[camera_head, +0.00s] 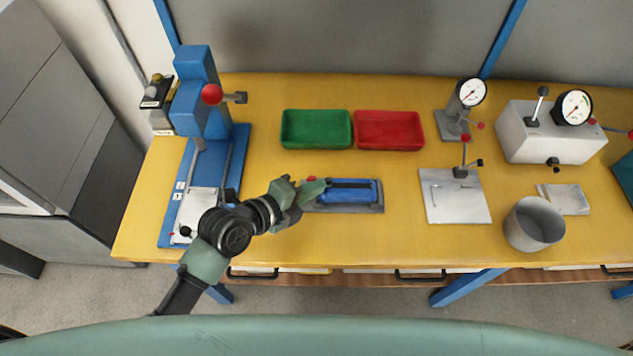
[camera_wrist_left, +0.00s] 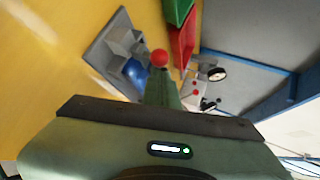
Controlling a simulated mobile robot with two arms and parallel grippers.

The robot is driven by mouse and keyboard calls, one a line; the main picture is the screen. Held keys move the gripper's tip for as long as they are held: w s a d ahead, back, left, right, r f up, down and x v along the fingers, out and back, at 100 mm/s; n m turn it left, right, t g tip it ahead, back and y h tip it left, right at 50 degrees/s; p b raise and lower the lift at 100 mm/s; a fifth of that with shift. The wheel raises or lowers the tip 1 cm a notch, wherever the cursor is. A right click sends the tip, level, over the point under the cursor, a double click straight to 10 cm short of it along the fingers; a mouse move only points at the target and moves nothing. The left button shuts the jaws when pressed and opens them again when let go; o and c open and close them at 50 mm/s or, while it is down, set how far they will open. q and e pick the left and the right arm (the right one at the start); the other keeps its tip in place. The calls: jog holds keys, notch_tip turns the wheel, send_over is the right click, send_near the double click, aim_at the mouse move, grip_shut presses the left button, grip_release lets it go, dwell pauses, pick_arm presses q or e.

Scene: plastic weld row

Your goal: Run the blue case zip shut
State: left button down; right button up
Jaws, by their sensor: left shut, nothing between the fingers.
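The blue case (camera_head: 350,191) lies in a grey holder (camera_head: 345,209) on the yellow bench, with a dark strip along its top. My left gripper (camera_head: 318,188) is shut and empty at the left end of the case. In the left wrist view the gripper (camera_wrist_left: 161,95) hides part of the case (camera_wrist_left: 136,72) and of its holder (camera_wrist_left: 104,52). A red ball (camera_wrist_left: 160,58) shows just beyond the fingertips; it also shows in the head view (camera_head: 311,179). I cannot tell whether the fingers touch it. My right gripper is not in view.
A green tray (camera_head: 316,146) and a red tray (camera_head: 390,147) stand behind the case. A blue press (camera_head: 204,120) stands at left. At right are a grey plate fixture (camera_head: 457,213), a metal cup (camera_head: 535,235) and a gauge box (camera_head: 548,148). The bench between case and plate is clear.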

pick_arm(q)
jog(key=shift+w+d+f, duration=0.1)
jog(key=shift+w+d, duration=0.15)
jog(key=shift+d, duration=0.05)
jog(key=d+p, duration=0.1)
jog(key=d, duration=0.9)
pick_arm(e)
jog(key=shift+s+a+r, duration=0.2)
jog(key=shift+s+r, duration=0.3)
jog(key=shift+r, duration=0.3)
pick_arm(q)
jog(key=shift+p, duration=0.35)
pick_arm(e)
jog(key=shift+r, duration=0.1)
